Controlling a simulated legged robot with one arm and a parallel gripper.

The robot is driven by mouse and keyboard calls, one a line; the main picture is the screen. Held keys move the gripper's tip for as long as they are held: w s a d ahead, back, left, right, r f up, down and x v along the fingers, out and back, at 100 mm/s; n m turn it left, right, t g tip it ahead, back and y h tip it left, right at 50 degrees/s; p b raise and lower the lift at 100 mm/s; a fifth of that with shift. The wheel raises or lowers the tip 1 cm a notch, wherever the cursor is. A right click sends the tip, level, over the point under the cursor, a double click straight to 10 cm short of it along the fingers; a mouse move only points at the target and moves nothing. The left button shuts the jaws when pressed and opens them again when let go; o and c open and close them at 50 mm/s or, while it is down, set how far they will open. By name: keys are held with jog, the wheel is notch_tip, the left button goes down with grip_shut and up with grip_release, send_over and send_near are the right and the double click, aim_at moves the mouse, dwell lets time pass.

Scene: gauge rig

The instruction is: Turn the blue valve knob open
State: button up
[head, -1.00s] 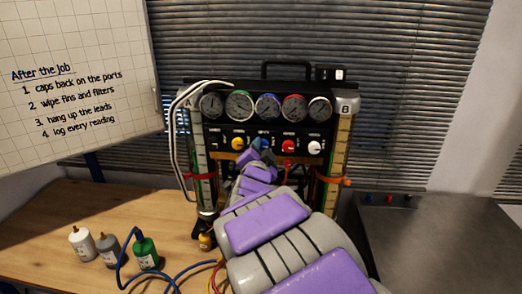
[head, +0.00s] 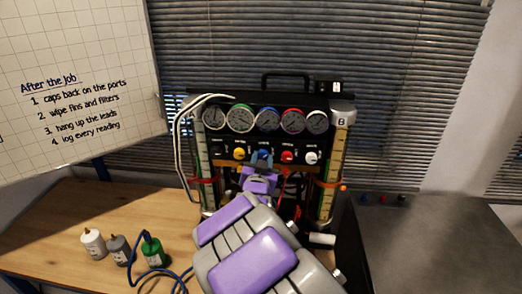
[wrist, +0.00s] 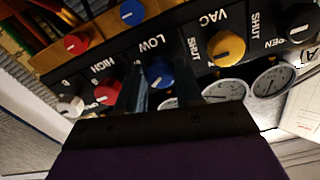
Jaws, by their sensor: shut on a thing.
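The gauge rig (head: 205,148) stands upright on the bench, with a row of knobs under its dials. The blue valve knob (wrist: 160,72) is in that row in the wrist view, between the yellow knob (wrist: 227,48) and the red knob (wrist: 108,90), by the label LOW. My gripper (wrist: 178,80) is at the panel, its fingers on either side of the blue knob and shut on it. In the head view my gripper (head: 262,160) covers most of this knob. The knob's pointer direction is hard to read.
A second blue knob (wrist: 131,12) sits on a lower strip. A white knob (head: 311,158) is on the panel's right. Several small bottles, one green (head: 154,251), and a blue hose (head: 176,279) are on the bench at left. A dark worktop (head: 430,240) is at right.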

jog(key=n+p, duration=0.1)
jog(key=n, duration=0.1)
jog(key=n+p, duration=0.3)
jog(key=shift+r+n, duration=0.25)
jog(key=shift+n, duration=0.15)
jog(key=n+p, duration=0.2)
jog(key=n, duration=0.3)
jog(key=shift+f+n, duration=0.15)
jog(key=shift+n, duration=0.15)
jog(key=o, duration=0.7)
jog(key=shift+c, duration=0.2)
jog(key=o, duration=0.4)
jog(key=shift+a+f, duration=0.1)
jog(key=shift+a, duration=0.15)
jog(key=shift+d, duration=0.1)
jog(key=shift+d, duration=0.1)
